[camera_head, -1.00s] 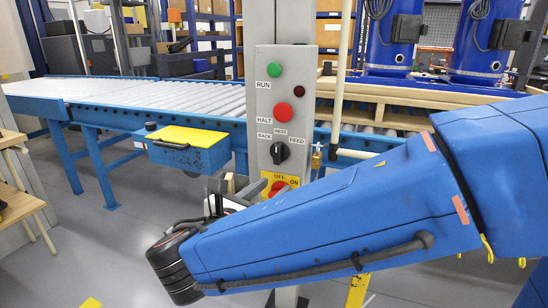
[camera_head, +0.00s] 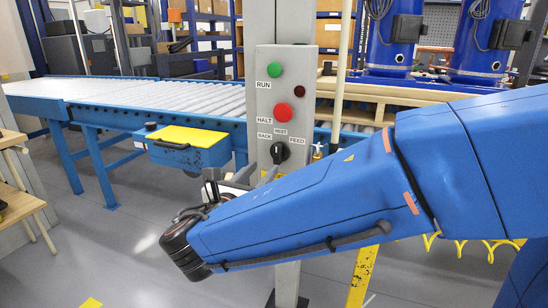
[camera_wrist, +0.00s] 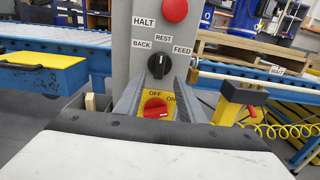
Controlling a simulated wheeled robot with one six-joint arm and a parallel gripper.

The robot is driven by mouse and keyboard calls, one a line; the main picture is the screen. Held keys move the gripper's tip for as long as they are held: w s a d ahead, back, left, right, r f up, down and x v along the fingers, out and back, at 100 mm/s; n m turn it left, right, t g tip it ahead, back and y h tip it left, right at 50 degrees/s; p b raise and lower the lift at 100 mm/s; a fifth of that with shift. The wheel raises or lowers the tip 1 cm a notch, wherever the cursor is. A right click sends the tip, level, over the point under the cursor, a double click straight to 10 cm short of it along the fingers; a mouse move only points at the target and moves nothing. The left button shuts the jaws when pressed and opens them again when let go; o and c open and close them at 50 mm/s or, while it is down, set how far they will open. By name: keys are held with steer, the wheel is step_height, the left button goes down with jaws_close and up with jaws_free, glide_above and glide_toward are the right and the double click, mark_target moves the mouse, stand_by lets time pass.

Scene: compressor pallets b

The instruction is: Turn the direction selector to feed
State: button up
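The direction selector (camera_head: 280,152) is a black knob on the grey control box (camera_head: 260,100), under the labels BACK, REST and FEED. In the wrist view the selector (camera_wrist: 159,65) appears upright, its pale mark towards REST. My gripper (camera_wrist: 158,82) is open, its two grey fingers pointing at the box just below the selector, with nothing between them. In the head view my gripper (camera_head: 252,180) is low in front of the box, partly hidden by my blue arm. The fingers appear apart from the knob.
A red OFF/ON switch (camera_wrist: 155,107) on a yellow plate shows between the fingers, below the selector. A red HALT button (camera_head: 282,110) and green RUN button (camera_head: 275,70) sit above. A yellow-topped blue box (camera_head: 185,140) stands left; a yellow post (camera_wrist: 240,100) stands right.

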mark_target(276, 154)
steer(key=x, duration=0.9)
jaws_close()
